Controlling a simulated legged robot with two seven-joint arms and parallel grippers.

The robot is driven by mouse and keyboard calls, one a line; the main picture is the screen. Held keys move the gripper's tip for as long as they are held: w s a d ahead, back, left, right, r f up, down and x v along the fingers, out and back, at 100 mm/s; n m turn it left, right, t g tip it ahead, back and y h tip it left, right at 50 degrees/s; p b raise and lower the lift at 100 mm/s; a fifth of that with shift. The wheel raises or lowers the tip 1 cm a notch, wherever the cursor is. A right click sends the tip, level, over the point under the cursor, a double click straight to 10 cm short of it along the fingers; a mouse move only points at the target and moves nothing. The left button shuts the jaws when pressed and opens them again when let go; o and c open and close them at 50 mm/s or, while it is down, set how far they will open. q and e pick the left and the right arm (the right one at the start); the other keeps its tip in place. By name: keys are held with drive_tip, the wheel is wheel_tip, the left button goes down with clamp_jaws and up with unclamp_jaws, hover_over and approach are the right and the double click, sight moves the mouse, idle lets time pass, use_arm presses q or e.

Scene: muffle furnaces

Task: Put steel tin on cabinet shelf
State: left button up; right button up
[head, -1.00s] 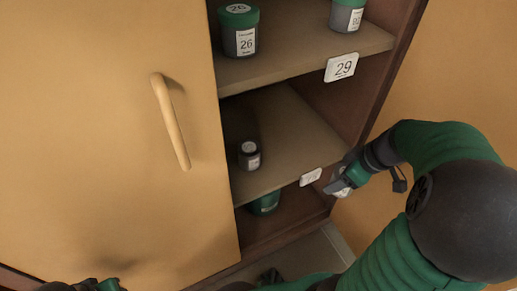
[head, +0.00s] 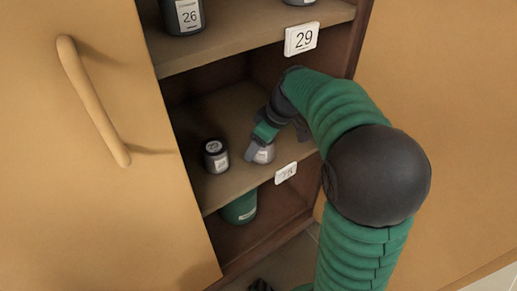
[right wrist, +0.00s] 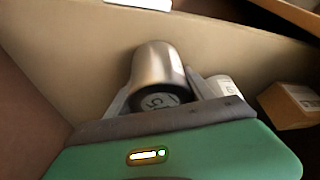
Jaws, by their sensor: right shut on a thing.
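The steel tin (head: 264,154) is silvery and sits at the middle shelf (head: 232,183) of the open cabinet, near its right front edge. My right gripper (head: 258,149) reaches in from the right and is shut on it. In the right wrist view the tin (right wrist: 157,65) is between the two fingers (right wrist: 158,92), with its dark labelled end towards the camera. I cannot tell whether the tin touches the shelf board. My left gripper is out of view.
A green jar (head: 240,207) is below. Jar 26 (head: 184,16) stands on the upper shelf, whose edge carries label 29 (head: 301,39). The left cabinet door (head: 60,200) has a long handle (head: 92,100).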

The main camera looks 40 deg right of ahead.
drive_tip(key=o, duration=1.6)
drive_tip(key=p+v, duration=0.2)
drive_tip(key=p, duration=0.1)
drive_tip(key=shift+s+r, duration=0.1)
drive_tip(key=shift+r, duration=0.05)
drive_tip(key=shift+s+d+f+p, duration=0.15)
drive_tip(key=shift+s+d+p, duration=0.45)
drive_tip(key=shift+s, duration=1.25)
drive_tip(key=shift+s+d+f+p, duration=0.15)
drive_tip(key=shift+s+d+p, duration=0.45)
drive_tip(key=shift+s, duration=1.3)
drive_tip(key=shift+s+d+f+p, duration=0.3)
drive_tip(key=shift+s+p, duration=0.5)
drive_tip(key=shift+s, duration=1.05)
drive_tip(key=shift+d+r, duration=0.1)
